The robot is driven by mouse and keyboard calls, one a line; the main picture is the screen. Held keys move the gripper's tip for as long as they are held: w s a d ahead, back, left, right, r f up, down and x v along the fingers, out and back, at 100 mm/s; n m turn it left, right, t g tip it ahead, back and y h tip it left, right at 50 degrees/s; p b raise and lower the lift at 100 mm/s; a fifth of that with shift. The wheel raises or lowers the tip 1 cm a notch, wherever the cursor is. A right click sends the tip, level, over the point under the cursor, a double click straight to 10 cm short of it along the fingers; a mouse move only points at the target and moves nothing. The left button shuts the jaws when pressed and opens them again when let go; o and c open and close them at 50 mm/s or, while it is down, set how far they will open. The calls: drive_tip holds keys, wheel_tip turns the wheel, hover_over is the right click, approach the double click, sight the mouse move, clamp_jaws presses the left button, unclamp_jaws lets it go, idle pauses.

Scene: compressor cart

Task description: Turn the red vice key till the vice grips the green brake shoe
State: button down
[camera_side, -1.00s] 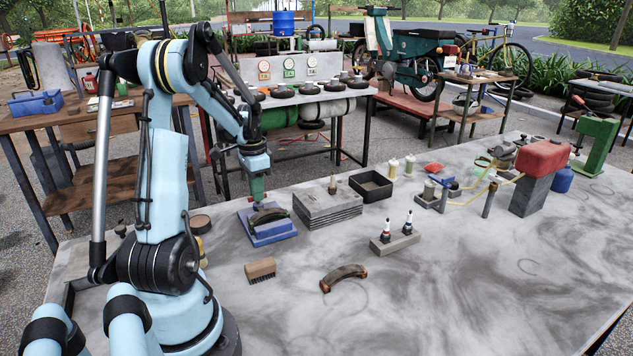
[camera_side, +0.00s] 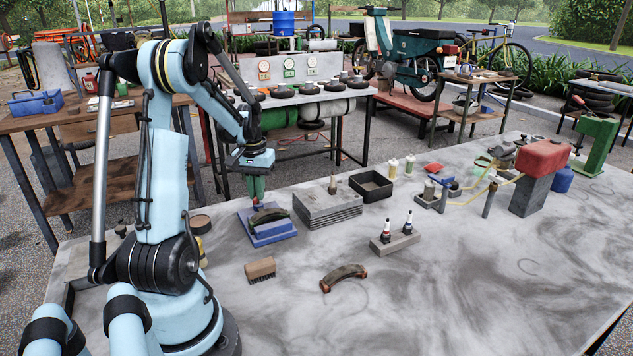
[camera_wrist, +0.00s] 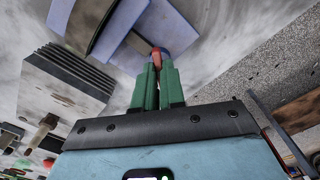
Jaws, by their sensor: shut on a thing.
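The blue vice (camera_side: 272,235) stands on the grey bench top, left of centre in the side view. The dark green curved brake shoe (camera_side: 270,215) lies in it. My gripper (camera_side: 257,198) is above the vice's back edge with its green fingers pointing down. In the wrist view my gripper (camera_wrist: 158,66) is shut on the red vice key (camera_wrist: 156,55), of which only a small red part shows between the fingertips. The blue vice (camera_wrist: 135,40) and part of the curved shoe (camera_wrist: 92,20) show beyond it. I cannot tell whether the jaws touch the shoe.
A stack of grey plates (camera_side: 328,205) stands close to the vice's right. A black tray (camera_side: 371,186) is behind it. A brush (camera_side: 260,269) and another curved shoe (camera_side: 343,276) lie in front. The bench's right front is clear.

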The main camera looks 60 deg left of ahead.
drive_tip(key=n, duration=0.6)
drive_tip(key=shift+n, duration=0.3)
idle(0.4)
drive_tip(key=c, duration=1.2)
unclamp_jaws()
drive_tip(key=shift+r, duration=0.15)
wheel_tip(320, 180, up, 12)
drive_tip(key=shift+f, duration=0.1)
